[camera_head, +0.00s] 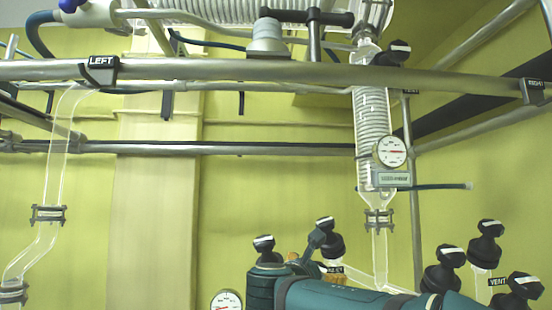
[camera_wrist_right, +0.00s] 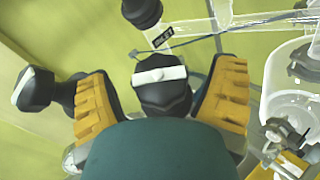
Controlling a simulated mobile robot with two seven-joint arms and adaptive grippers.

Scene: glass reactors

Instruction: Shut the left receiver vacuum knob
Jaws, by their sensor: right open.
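A black knob with a white bar (camera_wrist_right: 163,82) sits between the yellow finger pads of my right gripper (camera_wrist_right: 163,90) in the right wrist view. The gripper is open, with a pad on each side of the knob; whether either touches it is unclear. The white bar lies nearly level across that picture. In the head view, my right arm comes up at bottom centre, and its gripper (camera_head: 300,262) is partly hidden among the knobs. No readable label marks a knob as the left receiver vacuum one. My left gripper is not in view.
Other black knobs stand close by, at left (camera_wrist_right: 35,88) and top (camera_wrist_right: 141,12) in the wrist view. More knobs (camera_head: 443,268) stand at lower right in the head view. Glass tubing, a pressure gauge (camera_head: 392,151) and a metal rail (camera_head: 250,70) are fragile or rigid obstacles.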

